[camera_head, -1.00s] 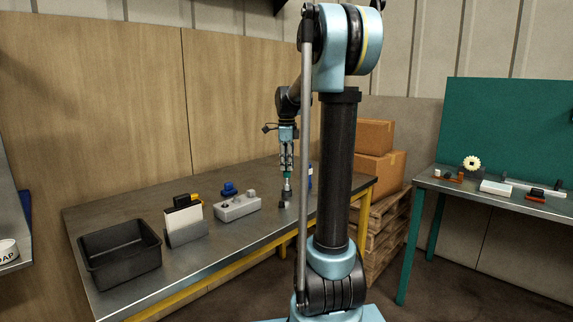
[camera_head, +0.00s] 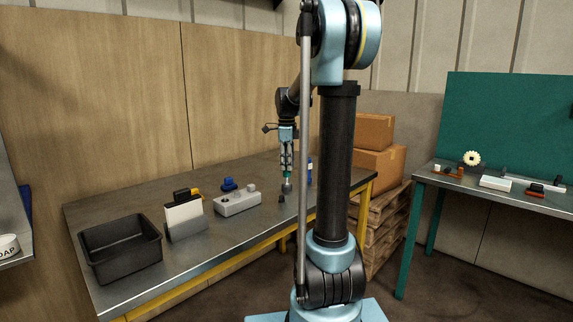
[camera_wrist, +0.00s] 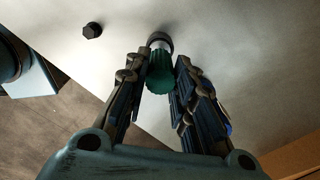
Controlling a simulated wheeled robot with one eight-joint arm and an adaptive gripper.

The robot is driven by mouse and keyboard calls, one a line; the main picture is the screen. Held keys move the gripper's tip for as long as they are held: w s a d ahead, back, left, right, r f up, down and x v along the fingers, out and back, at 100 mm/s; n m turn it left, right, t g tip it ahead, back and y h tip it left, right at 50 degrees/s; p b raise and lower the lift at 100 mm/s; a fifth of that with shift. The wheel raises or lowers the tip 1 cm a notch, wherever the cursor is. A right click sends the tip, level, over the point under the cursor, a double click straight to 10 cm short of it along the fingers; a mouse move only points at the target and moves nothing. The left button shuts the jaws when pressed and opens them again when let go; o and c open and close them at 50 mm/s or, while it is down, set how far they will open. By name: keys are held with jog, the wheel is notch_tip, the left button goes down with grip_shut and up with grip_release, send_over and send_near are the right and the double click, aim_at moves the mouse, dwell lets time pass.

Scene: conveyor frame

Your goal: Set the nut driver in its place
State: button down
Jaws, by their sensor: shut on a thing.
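The nut driver has a green handle (camera_wrist: 161,75) and a grey metal end that runs into a dark round part (camera_wrist: 160,40). My gripper (camera_wrist: 160,85) is shut on the handle, with a finger on each side. In the head view my gripper (camera_head: 287,168) points down over the table, and the driver's grey end (camera_head: 287,186) hangs below it, upright. I cannot tell whether its lower end touches the table. A small dark hex piece (camera_head: 281,199) lies on the table close by; it also shows in the wrist view (camera_wrist: 92,30).
A grey block (camera_head: 238,204) with a raised round knob stands left of my gripper, a blue piece (camera_head: 228,184) behind it. Further left are a grey holder (camera_head: 187,231) with a white panel and a black bin (camera_head: 120,270). A blue bottle (camera_head: 309,172) stands to the right.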

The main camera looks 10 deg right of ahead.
jog(key=c, duration=1.3)
grip_release()
notch_tip(320, 180, up, 12)
jog(key=shift+f, duration=0.1)
jog(key=s+f+n, duration=0.5)
jog(key=s+f, duration=0.1)
jog(key=s, duration=0.3)
jog(key=s+f+n+t, duration=0.1)
jog(key=s+f+n, duration=0.5)
jog(key=s, duration=0.4)
jog(key=s+f+n, duration=0.6)
jog(key=s+f, duration=0.1)
jog(key=s, duration=0.2)
jog(key=shift+s+d+t, duration=0.2)
jog(key=shift+t, duration=0.2)
jog(key=s+f+n, duration=0.1)
jog(key=s+f, duration=0.1)
jog(key=f, duration=0.1)
jog(key=s+f+n, duration=0.4)
jog(key=f, duration=0.1)
jog(key=shift+s+f, duration=0.1)
jog(key=shift+f, duration=0.2)
